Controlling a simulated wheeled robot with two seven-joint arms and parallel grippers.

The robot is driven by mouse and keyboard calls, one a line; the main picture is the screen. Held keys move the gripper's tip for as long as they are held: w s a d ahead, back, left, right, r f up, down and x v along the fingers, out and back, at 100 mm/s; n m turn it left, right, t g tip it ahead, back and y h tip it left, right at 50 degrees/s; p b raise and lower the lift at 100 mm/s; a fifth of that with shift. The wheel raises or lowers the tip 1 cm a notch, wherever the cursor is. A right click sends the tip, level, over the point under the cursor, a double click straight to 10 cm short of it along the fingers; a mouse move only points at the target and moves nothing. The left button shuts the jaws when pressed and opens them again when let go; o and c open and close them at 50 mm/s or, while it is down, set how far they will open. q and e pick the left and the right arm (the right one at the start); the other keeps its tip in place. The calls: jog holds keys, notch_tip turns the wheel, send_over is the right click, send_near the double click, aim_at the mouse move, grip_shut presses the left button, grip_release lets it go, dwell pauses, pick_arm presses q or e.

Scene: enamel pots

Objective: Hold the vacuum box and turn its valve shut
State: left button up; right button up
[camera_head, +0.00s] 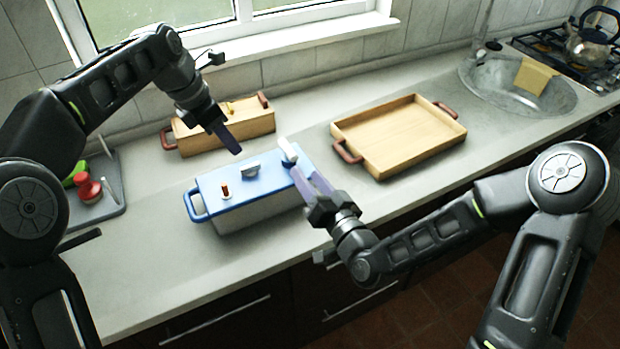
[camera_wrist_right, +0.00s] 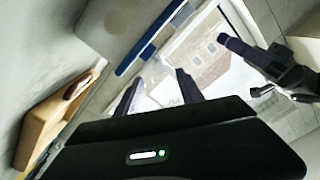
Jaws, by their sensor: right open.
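The vacuum box (camera_head: 258,218) stands on the counter, pale-bodied with a blue lid (camera_head: 262,190). A blue handle sticks out at its left end. An orange-brown peg (camera_head: 225,191) and a grey knob (camera_head: 251,169) stand on the lid; I cannot tell which is the valve. My right gripper (camera_head: 303,170) is open at the box's right end, beside a small white piece. In the right wrist view its two fingers (camera_wrist_right: 158,92) are apart, near the lid's blue edge (camera_wrist_right: 150,38). My left gripper (camera_head: 234,150) points down above and behind the lid; its finger gap is unclear.
A wooden box (camera_head: 242,122) with brown handles stands behind the vacuum box, close to my left gripper. A wooden tray (camera_head: 400,132) lies to the right. A grey board (camera_head: 108,190) with red and green items is at the left. The front-left counter is clear.

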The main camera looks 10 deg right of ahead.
aim_at(297, 161)
jog(key=shift+x, duration=3.9)
grip_shut()
